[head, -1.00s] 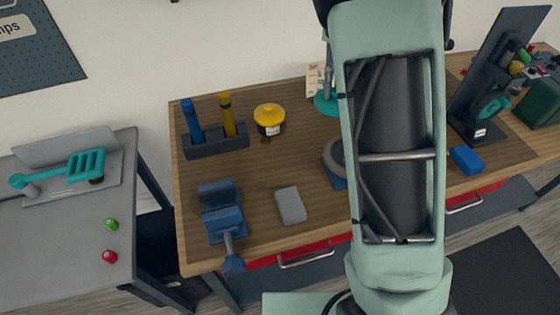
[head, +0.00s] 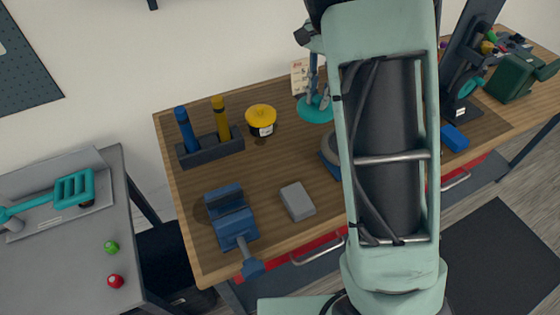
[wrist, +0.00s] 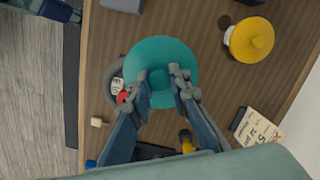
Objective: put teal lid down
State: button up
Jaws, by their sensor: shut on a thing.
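The teal lid (wrist: 178,52) is a round disc with a knob in its middle. In the wrist view my gripper (wrist: 161,86) is shut on that knob, one finger on each side. The lid covers part of a round grey object (wrist: 110,88) with a white label. In the head view the lid (head: 314,110) shows left of my arm, with my gripper (head: 313,82) upright over it. I cannot tell how far the lid is above the wooden bench (head: 275,165). What lies directly under it is hidden.
A yellow-topped jar (head: 261,118) and a printed card (head: 301,76) stand near the lid. A holder (head: 210,147) with blue and yellow tubes, a blue vise (head: 231,218) and a grey block (head: 297,200) are on the left. My arm hides the bench's middle right.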

aim_at(303, 105)
jog(key=f+m, duration=0.1)
jog(key=a+f+m, duration=0.1)
jog(key=m, duration=0.1)
jog(key=a+f+m+b, duration=0.1)
jog(key=m, duration=0.1)
jog(key=shift+w+t, duration=0.1)
jog(key=shift+t, duration=0.2)
jog(key=m, duration=0.1)
jog(key=a+f+m, duration=0.1)
jog(key=m, duration=0.1)
jog(key=a+f+m+b, duration=0.1)
jog(key=m, duration=0.1)
jog(key=shift+f+t+y, duration=0.1)
jog(key=shift+t+y, duration=0.2)
jog(key=a+f+m+b, duration=0.1)
jog(key=f+m, duration=0.2)
jog(key=f, duration=0.2)
jog(key=a+f+m+b, duration=0.1)
jog(key=a+f+m, duration=0.1)
jog(key=f+m, duration=0.2)
jog(key=a+f+m+t+b, duration=0.1)
jog(key=a+f+m, duration=0.1)
jog(key=f+m, duration=0.2)
jog(key=shift+s+f, duration=0.25)
jog(key=shift+f, duration=0.6)
jog(key=shift+f, duration=0.1)
jog(key=shift+f, duration=0.15)
jog(key=o, duration=0.9)
jog(key=shift+o, duration=0.2)
